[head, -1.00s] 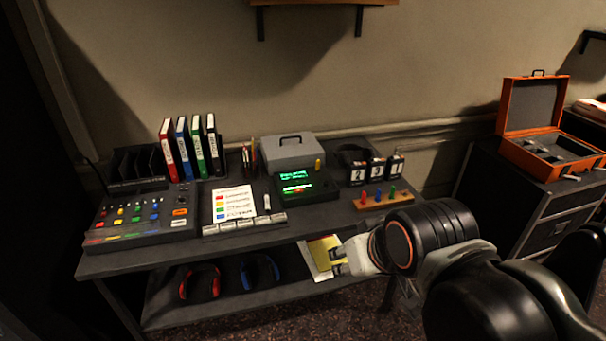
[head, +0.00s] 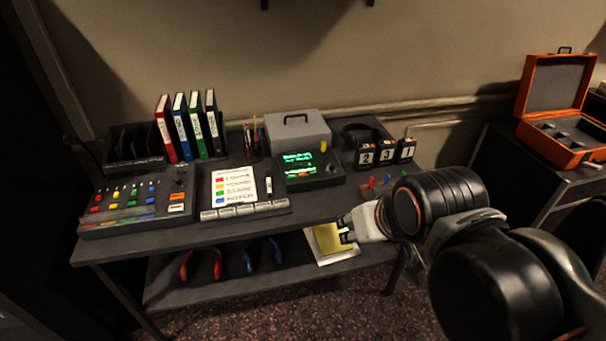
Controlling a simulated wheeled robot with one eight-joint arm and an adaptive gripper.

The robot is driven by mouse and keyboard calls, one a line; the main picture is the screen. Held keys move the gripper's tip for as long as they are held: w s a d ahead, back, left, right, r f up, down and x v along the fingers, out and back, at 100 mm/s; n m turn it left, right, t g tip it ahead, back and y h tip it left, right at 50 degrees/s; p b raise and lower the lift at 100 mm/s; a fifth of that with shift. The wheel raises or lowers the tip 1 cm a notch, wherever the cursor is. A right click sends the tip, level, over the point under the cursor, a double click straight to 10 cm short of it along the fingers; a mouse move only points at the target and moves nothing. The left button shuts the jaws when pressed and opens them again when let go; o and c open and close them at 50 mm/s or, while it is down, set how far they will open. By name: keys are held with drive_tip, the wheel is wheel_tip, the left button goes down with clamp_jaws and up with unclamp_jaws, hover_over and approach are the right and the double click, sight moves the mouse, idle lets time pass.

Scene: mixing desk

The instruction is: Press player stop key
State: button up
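A black device with a green lit screen (head: 299,162) stands at the middle back of the desk. The lettering on these keys is too small to read. My gripper (head: 346,230) is off the desk's front edge, right of the keys and touching none. Its fingertips look apart, with nothing between them.
A mixing console (head: 136,203) with coloured buttons stands at left. Upright folders (head: 190,128), a grey box (head: 296,134) and number blocks (head: 386,153) line the back. Coloured pegs (head: 388,180) stand near my arm.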

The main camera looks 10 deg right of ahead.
clamp_jaws()
idle(1.1)
